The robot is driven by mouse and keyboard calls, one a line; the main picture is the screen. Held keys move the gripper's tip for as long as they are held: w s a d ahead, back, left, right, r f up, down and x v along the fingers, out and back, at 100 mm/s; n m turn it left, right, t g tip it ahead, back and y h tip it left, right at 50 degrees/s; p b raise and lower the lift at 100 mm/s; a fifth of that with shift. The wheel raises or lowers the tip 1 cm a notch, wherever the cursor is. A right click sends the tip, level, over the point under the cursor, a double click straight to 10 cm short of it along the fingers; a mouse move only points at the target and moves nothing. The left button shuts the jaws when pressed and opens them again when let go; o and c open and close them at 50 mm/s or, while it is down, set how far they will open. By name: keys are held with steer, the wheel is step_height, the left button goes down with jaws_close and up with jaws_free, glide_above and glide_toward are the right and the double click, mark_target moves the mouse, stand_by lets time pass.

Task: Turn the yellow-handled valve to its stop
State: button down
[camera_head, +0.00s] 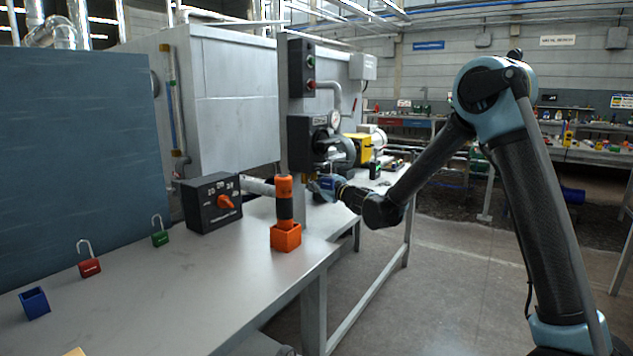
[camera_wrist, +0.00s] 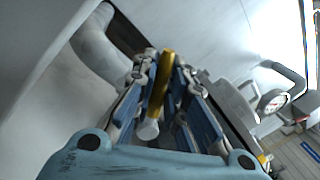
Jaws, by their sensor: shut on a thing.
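The yellow valve handle (camera_wrist: 163,80) shows in the wrist view between the two fingers of my gripper (camera_wrist: 166,68), which is shut on it. The handle ends in a pale rounded tip nearer the camera. In the head view my gripper (camera_head: 325,185) is at the end of the arm, beyond the bench's right end, just below a dark grey unit. The valve body and the handle are too small or hidden there to make out.
A black box with an orange knob (camera_head: 226,202), an orange holder (camera_head: 286,237) with an orange-and-black cylinder (camera_head: 284,200), green (camera_head: 160,238) and red padlocks (camera_head: 90,267) and a blue box (camera_head: 34,303) stand on the bench (camera_head: 190,300). A gauge (camera_wrist: 273,101) is right of my gripper.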

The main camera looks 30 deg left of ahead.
steer(key=shift+w+d, duration=0.1)
steer(key=shift+w, duration=0.1)
steer(key=c, duration=1.8)
jaws_free()
steer(key=shift+o, duration=1)
steer(key=shift+s, duration=0.1)
steer(key=v, duration=1.2)
